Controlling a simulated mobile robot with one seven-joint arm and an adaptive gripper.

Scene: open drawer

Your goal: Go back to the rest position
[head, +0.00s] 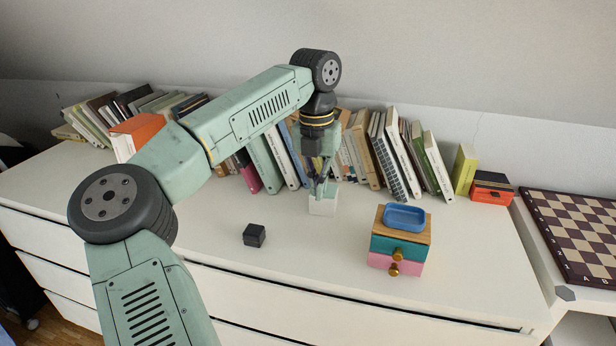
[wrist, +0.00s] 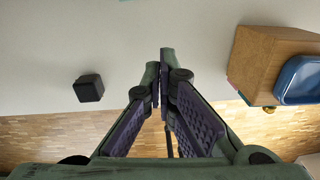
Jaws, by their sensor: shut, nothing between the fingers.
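My gripper (head: 322,190) hangs over the white dresser top, in front of the row of books. Its fingers are shut and empty; the fingertips come together in the wrist view (wrist: 162,75). A small two-drawer box (head: 400,240) with a wooden top, a teal upper drawer and a pink lower drawer stands to the right of my gripper. Both drawers look closed. A blue tray (head: 404,217) sits on its top. The box (wrist: 262,60) and the tray (wrist: 299,80) also show at the right of the wrist view.
A whitish block (head: 322,206) shows right below my gripper; I cannot tell if they touch. A black cube (head: 254,235) lies to the left. Leaning books (head: 400,155) line the wall. A chessboard (head: 580,235) is at the far right. The dresser's front left is clear.

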